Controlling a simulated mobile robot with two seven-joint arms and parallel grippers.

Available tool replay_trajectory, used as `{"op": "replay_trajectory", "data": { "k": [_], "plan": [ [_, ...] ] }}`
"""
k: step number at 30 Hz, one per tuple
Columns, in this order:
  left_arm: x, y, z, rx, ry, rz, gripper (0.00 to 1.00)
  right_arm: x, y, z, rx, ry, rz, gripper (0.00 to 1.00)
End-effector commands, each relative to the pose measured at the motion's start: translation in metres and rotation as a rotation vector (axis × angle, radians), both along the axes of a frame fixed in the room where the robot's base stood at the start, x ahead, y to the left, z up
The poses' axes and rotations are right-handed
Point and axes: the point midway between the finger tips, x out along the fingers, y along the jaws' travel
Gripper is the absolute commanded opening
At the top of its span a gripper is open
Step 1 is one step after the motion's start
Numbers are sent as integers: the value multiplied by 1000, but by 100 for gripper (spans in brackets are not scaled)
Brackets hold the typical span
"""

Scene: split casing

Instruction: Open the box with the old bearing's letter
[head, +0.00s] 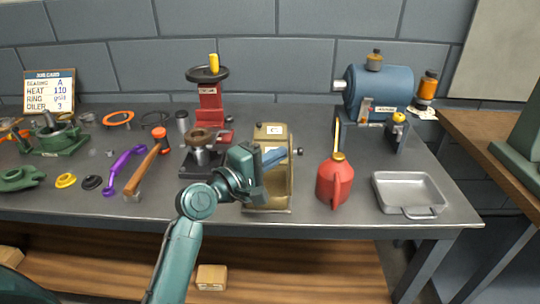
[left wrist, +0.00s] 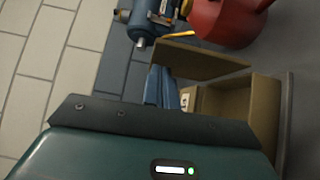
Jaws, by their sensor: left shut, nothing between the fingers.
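A tan box (head: 270,132) with a white label, seemingly reading C, stands upright at the middle of the bench in the head view. My left gripper (head: 275,157) is in front of its upper part, shut and empty; the arm hides part of the box. In the left wrist view the blue fingertips (left wrist: 165,88) are together between a brown panel (left wrist: 200,60) and a hollow brown box part (left wrist: 252,105), so the box seems to stand open. I cannot tell if the fingers touch it. The job card (head: 50,91) reads bearing A. My right gripper is not in view.
A red oil can (head: 334,181) stands right of the box, then a grey metal tray (head: 409,193). A blue motor (head: 380,90) is behind. A dark stand with a bearing-like ring (head: 200,138) and a hammer (head: 148,170) are left. The bench front edge is close.

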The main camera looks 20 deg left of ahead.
Motion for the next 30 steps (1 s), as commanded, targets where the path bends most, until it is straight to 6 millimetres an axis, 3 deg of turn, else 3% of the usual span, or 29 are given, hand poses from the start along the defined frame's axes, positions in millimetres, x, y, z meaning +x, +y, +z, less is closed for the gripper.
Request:
{"op": "replay_trajectory", "data": {
  "k": [5,15,30],
  "plan": [
    [0,0,1,1,0,0,0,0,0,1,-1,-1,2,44],
    [3,-11,12,122,37,0,0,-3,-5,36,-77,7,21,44],
    [5,-17,4,192,55,0,0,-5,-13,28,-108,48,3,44]
  ]
}}
